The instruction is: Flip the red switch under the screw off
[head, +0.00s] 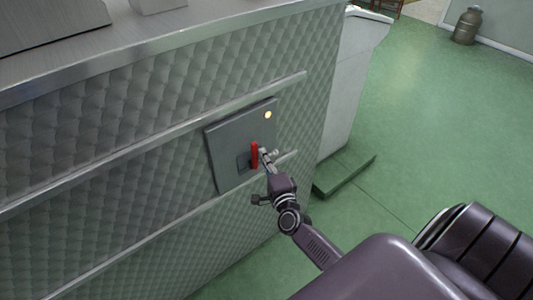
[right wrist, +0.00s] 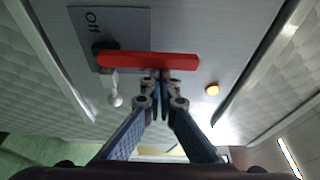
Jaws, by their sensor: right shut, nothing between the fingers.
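The red switch lever (head: 254,155) stands upright on a grey panel (head: 228,143) on the quilted metal side of a machine. In the right wrist view the red lever (right wrist: 135,61) runs from a black pivot towards the lamp side. A plate (right wrist: 125,25) marked "Off" lies behind the pivot. My right gripper (head: 264,153) is at the lever's right side in the head view. In the wrist view its shut, empty fingertips (right wrist: 161,76) are right by the lever's edge; I cannot tell whether they touch. My left gripper is not in view.
A small lamp (head: 268,114) glows yellow on the panel's upper right. Metal rails (head: 160,143) run along the machine's side above and below. A pale knob (right wrist: 115,100) shows near the pivot. Green floor (head: 430,130) is open to the right; a metal can (head: 467,26) stands far off.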

